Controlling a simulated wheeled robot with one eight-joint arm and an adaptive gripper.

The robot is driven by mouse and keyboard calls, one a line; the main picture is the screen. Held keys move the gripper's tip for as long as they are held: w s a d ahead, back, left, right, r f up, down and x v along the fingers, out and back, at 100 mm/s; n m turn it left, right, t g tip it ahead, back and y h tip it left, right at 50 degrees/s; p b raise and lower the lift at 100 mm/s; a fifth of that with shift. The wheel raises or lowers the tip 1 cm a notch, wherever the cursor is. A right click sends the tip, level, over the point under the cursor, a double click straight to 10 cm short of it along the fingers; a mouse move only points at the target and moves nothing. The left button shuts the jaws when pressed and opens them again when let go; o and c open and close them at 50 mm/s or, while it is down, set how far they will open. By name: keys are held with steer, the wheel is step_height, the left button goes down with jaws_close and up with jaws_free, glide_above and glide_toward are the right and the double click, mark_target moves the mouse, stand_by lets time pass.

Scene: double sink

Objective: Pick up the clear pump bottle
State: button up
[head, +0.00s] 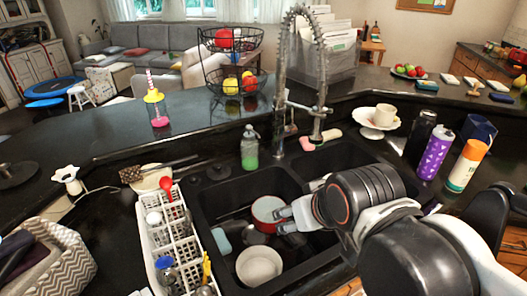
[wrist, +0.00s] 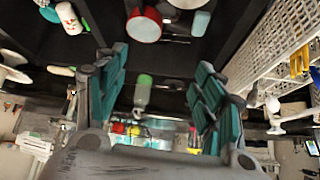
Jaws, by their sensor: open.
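The clear pump bottle (head: 250,147) with green liquid stands upright on the counter behind the left sink basin. In the wrist view the bottle (wrist: 142,92) appears upside down, between my two teal-padded fingers and beyond them. My gripper (head: 285,218) is over the double sink, in front and to the right of the bottle, near the red pot. In the wrist view my gripper (wrist: 161,78) is open, with nothing held. The bottle is apart from the fingers.
A red pot (head: 266,211), a white bowl (head: 259,266) and a blue sponge (head: 222,241) are in the left basin. A white dish rack (head: 160,238) stands at left. The arched faucet (head: 280,95) rises right of the bottle.

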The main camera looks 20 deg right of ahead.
steer(key=w+a+m+t+y, duration=0.1)
steer(key=w+a+m+y, duration=0.25)
steer(key=w+m, duration=0.55)
steer(key=m+t+y+b, duration=0.3)
steer(key=m+t, duration=0.2)
steer(key=m, duration=0.8)
glide_toward(252, 137)
steer(key=s+a+r, duration=0.1)
steer(key=s+a, duration=0.6)
steer(key=s, duration=0.1)
steer(key=w+d+f+m+t, duration=0.4)
steer(key=w+d+m, duration=0.25)
steer(key=m, duration=0.35)
steer(key=b+x, duration=0.1)
steer(key=x, duration=0.2)
steer(key=b+x, duration=0.1)
steer(key=x, duration=0.3)
steer(key=shift+w+f, duration=0.15)
steer(key=shift+f, duration=0.1)
steer(key=shift+b+x, duration=0.9)
steer(key=shift+x, duration=1.9)
steer(key=shift+c, duration=0.6)
